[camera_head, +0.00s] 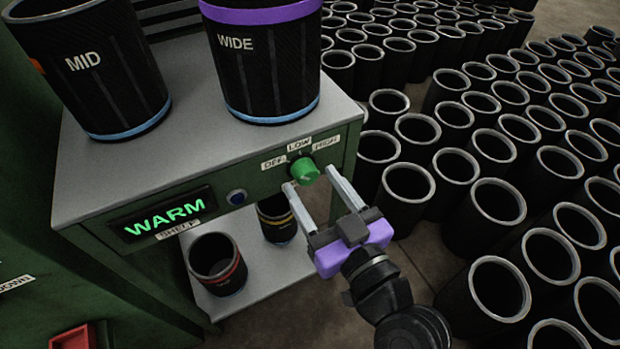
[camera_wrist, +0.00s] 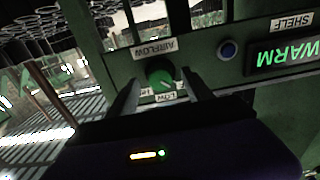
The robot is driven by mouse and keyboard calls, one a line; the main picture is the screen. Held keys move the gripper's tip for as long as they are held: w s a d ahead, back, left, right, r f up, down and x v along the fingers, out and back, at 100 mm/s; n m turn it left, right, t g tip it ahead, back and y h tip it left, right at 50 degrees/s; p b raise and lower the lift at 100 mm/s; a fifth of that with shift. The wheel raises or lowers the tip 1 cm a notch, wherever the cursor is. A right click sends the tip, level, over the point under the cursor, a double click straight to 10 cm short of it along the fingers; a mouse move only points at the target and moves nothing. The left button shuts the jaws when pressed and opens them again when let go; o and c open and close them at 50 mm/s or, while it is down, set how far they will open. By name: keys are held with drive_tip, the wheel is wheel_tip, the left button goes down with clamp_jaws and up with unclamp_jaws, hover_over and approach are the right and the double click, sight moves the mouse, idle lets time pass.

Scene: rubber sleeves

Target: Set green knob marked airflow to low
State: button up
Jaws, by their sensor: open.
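The green knob (camera_head: 305,170) sits on the front panel of a green cabinet, with labels OFF, LOW and HIGH around its upper side. In the wrist view the knob (camera_wrist: 160,73) shows upside down, with the AIRFLOW label on its far side and a pale pointer mark on its face that seems to point toward the LOW label; the exact setting is hard to tell. My gripper (camera_head: 311,184) is open, its two fingers reaching toward the panel on either side of the knob. In the wrist view the fingers (camera_wrist: 161,88) flank the knob with gaps; no contact is visible.
A lit WARM display (camera_head: 164,219) and a blue button (camera_head: 237,197) are left of the knob. Large MID (camera_head: 95,75) and WIDE (camera_head: 262,65) sleeves stand on the cabinet top. Smaller sleeves stand on the lower shelf (camera_head: 262,262). Many black sleeves crowd the floor at right.

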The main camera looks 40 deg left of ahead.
drive_tip(key=shift+x, duration=1.1)
clamp_jaws()
drive_tip(key=shift+m, duration=0.4)
drive_tip(key=m+p, duration=0.2)
drive_tip(key=m, duration=0.1)
drive_tip(key=shift+r+m, duration=0.1)
drive_tip(key=shift+m, duration=0.2)
drive_tip(key=shift+s+m+p, duration=0.1)
drive_tip(key=shift+m+p, duration=1.2)
drive_tip(key=shift+m, duration=0.9)
